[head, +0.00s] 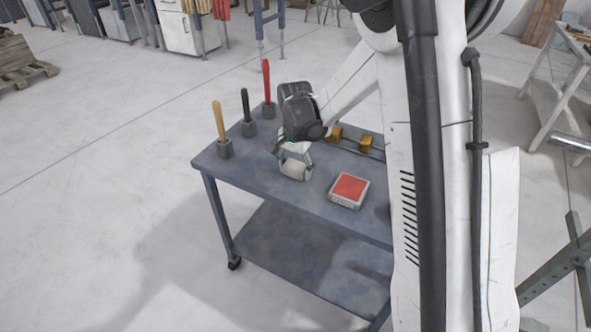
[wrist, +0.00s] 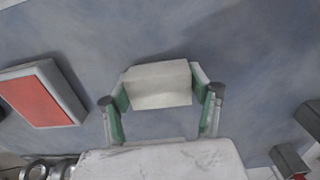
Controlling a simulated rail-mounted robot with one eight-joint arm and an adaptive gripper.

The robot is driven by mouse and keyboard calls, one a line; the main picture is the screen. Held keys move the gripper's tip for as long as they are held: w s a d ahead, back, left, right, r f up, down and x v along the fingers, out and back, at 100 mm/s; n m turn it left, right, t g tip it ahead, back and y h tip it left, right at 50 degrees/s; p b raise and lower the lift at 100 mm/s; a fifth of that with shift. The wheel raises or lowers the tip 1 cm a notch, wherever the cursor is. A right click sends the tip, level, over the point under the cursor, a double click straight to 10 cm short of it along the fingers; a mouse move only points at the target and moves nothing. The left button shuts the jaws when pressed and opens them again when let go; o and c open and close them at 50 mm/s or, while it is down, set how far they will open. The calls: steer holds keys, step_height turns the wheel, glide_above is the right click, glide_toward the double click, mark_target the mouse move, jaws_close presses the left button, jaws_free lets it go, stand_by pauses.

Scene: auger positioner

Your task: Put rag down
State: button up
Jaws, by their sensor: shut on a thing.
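My gripper (wrist: 161,97) is shut on a pale grey-white rag (wrist: 160,83), a block-like bundle held between the two green-padded fingers. In the head view the rag (head: 295,168) is at the surface of the grey-blue cart's top (head: 316,196), under my gripper (head: 295,153). I cannot tell whether it touches the surface or hangs just above it. The wrist view looks down on the cart top, with the rag near the middle.
A red-topped box (head: 349,190) lies right of the rag. Tools with wooden (head: 220,128), black (head: 247,112) and red (head: 267,88) handles stand along the cart's left end. Brass-coloured parts (head: 350,141) are at the back. The cart top in front of the rag is bare.

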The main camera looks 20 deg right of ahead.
mark_target(295, 165)
steer(key=shift+s+f, duration=0.2)
steer(key=shift+f, duration=0.3)
steer(key=shift+c, duration=0.2)
steer(key=o, duration=1.3)
steer(key=shift+w+f, duration=0.1)
steer(key=shift+r+p, duration=0.45)
steer(key=shift+r, duration=0.15)
step_height(295, 165, up, 12)
steer(key=r+p, duration=0.1)
steer(key=p, duration=0.2)
steer(key=s+r+n+t, duration=0.35)
steer(key=s+r, duration=0.55)
steer(key=s, duration=0.3)
steer(key=s+n+t, duration=0.1)
steer(key=s, duration=0.4)
steer(key=s+n+t, duration=0.1)
steer(key=s+n, duration=0.1)
steer(key=s, duration=0.2)
steer(key=s+n+t, duration=0.2)
steer(key=s, duration=0.3)
steer(key=shift+s+r+n, duration=0.25)
steer(key=shift+s, duration=0.1)
